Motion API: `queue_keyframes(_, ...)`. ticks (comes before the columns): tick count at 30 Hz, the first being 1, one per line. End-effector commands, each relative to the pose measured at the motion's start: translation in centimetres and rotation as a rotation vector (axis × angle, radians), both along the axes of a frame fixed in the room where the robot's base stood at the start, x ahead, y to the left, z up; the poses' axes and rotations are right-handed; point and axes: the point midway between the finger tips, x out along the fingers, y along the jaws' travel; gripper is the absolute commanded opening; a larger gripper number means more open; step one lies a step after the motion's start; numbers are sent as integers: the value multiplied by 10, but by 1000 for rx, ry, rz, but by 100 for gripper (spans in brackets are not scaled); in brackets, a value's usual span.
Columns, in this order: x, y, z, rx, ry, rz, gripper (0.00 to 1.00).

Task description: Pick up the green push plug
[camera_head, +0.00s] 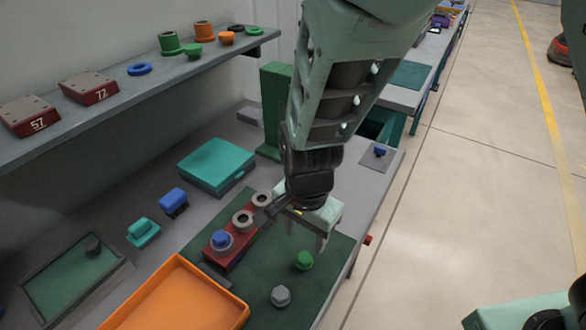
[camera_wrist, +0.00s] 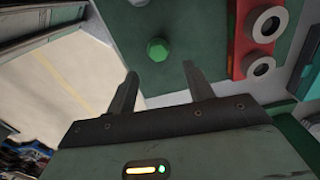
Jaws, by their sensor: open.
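The green push plug (camera_head: 304,260) stands on the dark green mat (camera_head: 255,285), near its right side. It also shows in the wrist view (camera_wrist: 157,49), just beyond the fingertips and between their lines. My gripper (camera_head: 307,236) is open and empty, its fingers pointing down above and slightly behind the plug in the head view. Both fingers show apart in the wrist view (camera_wrist: 160,71), with nothing between them. A gap seems to remain between fingers and plug; its exact height is hard to tell.
A grey plug (camera_head: 281,296) stands on the mat nearby. A red block (camera_head: 218,260) with ring sockets and a blue plug (camera_head: 221,239) lies to the left. An orange tray (camera_head: 180,300) is at the front left. A shelf (camera_head: 110,103) holds more parts.

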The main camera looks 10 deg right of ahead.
Motion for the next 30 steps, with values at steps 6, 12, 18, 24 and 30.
queue_keyframes(6,0,-1,-31,-1,1,0,52)
queue_keyframes(12,-1,-1,-44,-1,1,0,52)
queue_keyframes(18,-3,-3,-75,-1,1,-1,52)
queue_keyframes(24,-3,-2,-86,-1,-1,1,52)
queue_keyframes(30,-3,-2,-86,-1,-1,1,47)
